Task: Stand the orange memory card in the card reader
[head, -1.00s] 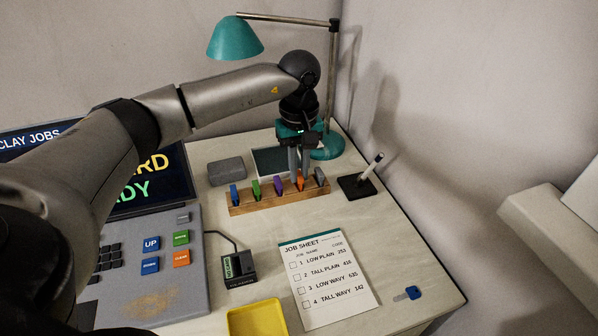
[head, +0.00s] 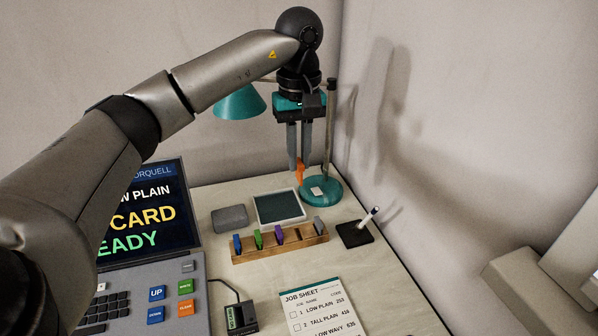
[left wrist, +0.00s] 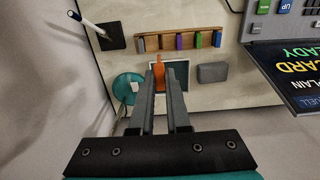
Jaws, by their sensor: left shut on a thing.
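The orange memory card (head: 299,171) is held between the fingertips of my left gripper (head: 299,160), well above the table. My left gripper is shut on it, and the card also shows at the fingertips in the left wrist view (left wrist: 158,72). The card reader (head: 241,317), a small dark box with a cable, stands on the table at the lower middle of the head view, partly cut off by the bottom edge. The wooden card rack (head: 282,250) holds blue, green, purple and grey cards and has an empty gap between the purple and grey ones. My right gripper is not in view.
A teal lamp (head: 240,103) stands behind the gripper. A pen stand (head: 354,235), a grey block (head: 230,218) and a framed dark pad (head: 279,207) surround the rack. The job sheet (head: 313,312) lies right of the reader. A screen and keypad console (head: 150,290) are at left.

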